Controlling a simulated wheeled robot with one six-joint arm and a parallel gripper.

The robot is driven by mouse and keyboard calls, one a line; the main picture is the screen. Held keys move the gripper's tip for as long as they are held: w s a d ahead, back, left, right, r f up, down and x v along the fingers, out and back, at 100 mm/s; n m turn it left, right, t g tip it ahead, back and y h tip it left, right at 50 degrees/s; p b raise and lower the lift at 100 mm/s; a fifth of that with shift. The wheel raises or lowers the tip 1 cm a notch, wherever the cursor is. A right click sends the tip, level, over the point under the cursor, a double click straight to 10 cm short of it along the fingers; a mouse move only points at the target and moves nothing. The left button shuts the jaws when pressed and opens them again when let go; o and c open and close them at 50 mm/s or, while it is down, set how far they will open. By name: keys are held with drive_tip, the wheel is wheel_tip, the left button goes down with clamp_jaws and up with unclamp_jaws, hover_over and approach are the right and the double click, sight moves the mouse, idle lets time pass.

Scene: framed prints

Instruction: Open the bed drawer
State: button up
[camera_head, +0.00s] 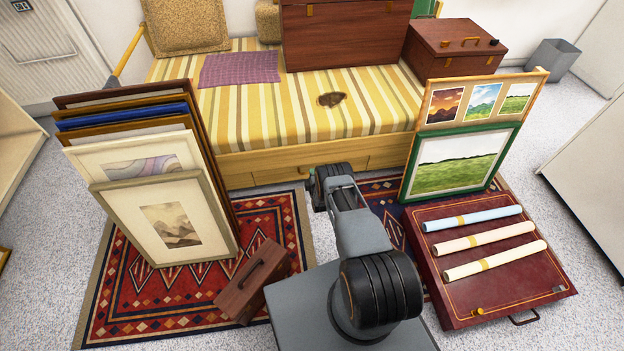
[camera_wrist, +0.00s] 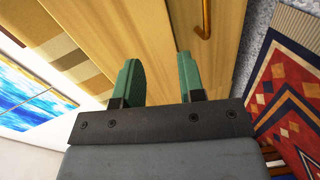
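The bed (camera_head: 290,105) has a yellow striped mattress and a light wood frame at the back of the head view. Its drawer front (camera_head: 283,174) is low on the near side and looks shut. Pale wood of the bed front (camera_wrist: 160,25) lies beyond the fingers. A brass handle (camera_wrist: 206,22) shows just right of the right finger, outside the gap.
Framed prints (camera_head: 165,215) lean in a stack at left. More frames (camera_head: 458,165) stand at right, beside a dark red case (camera_head: 455,298) with rolled papers. A small brown box (camera_head: 252,282) lies on the patterned rug (camera_head: 130,305). The floor in front is narrow.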

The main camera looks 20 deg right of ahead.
drive_tip(key=s+f+n+b, duration=0.1)
drive_tip(key=s+f, duration=0.3)
drive_tip(key=f, duration=0.2)
drive_tip(key=shift+t, duration=0.4)
drive_tip(key=shift+f+b+x, duration=0.15)
drive_tip(key=shift+b+x, duration=2.6)
drive_tip(key=shift+x, duration=0.65)
drive_tip(key=shift+f+b+x, duration=0.15)
drive_tip(key=shift+b+x, duration=2.55)
drive_tip(key=shift+x, duration=0.75)
drive_tip(key=shift+s+d, duration=0.1)
clamp_jaws()
